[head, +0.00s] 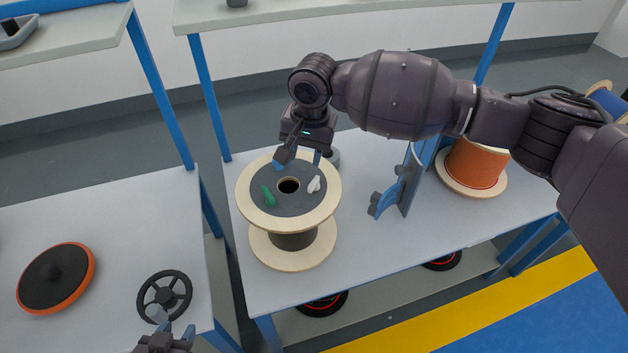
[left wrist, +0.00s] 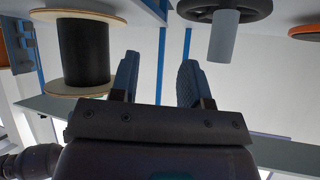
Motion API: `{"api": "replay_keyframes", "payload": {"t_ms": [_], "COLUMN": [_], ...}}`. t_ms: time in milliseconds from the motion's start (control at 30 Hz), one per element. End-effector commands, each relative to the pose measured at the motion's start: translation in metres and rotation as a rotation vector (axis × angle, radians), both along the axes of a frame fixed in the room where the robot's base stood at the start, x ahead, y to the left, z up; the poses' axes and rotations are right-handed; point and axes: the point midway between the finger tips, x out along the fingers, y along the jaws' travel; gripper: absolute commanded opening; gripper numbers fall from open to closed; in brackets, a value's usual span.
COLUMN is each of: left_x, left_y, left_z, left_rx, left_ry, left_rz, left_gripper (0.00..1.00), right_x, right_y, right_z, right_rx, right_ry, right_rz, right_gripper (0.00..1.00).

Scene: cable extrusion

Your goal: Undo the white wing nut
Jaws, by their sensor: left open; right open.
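The white wing nut (head: 314,184) sits on the right side of the dark round plate (head: 290,203) on top of a wooden cable spool (head: 245,190). A green wing nut (head: 268,196) sits on the left side of the same plate, with the spool's centre hole between them. My right gripper (head: 298,160) is open, over the far edge of the spool, just behind the white wing nut and apart from it. My left gripper (head: 174,331) is open and empty, low at the bottom edge near the black handwheel. The left wrist view shows its open fingers (left wrist: 157,80) with nothing between.
The black handwheel (head: 165,296) and an orange-rimmed disc (head: 56,277) are on the left table. An orange cable spool (head: 476,163) and a blue bracket (head: 386,198) stand right of the wooden spool. A gap separates the two tables. The spool also shows in the left wrist view (left wrist: 85,52).

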Motion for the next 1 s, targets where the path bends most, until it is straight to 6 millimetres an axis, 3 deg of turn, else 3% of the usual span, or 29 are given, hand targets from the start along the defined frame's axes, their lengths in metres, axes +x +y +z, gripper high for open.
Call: {"api": "replay_keyframes", "payload": {"t_ms": [133,267,800,1000], "left_x": [0.001,0.000,0.005,0.004], "left_y": [-0.001,-0.001,-0.004,-0.004], "left_z": [0.000,-0.001,-0.015,-0.018], "left_rx": [-0.001,-0.002,-0.004,-0.003], "left_ry": [0.000,0.001,0.011,0.015], "left_rz": [0.001,0.000,-0.007,-0.009], "left_gripper": [0.43,0.43,0.43,0.43], "right_x": [0.004,0.005,0.004,0.005], "right_y": [-0.013,-0.018,-0.017,-0.017], "right_z": [0.011,0.011,-0.071,-0.089], "right_rx": [-0.084,-0.109,-0.107,-0.106], "right_ry": [0.042,0.058,0.061,0.057], "right_rz": [-0.099,-0.133,-0.131,-0.131], "right_gripper": [0.41,0.41,0.41,0.41]}}
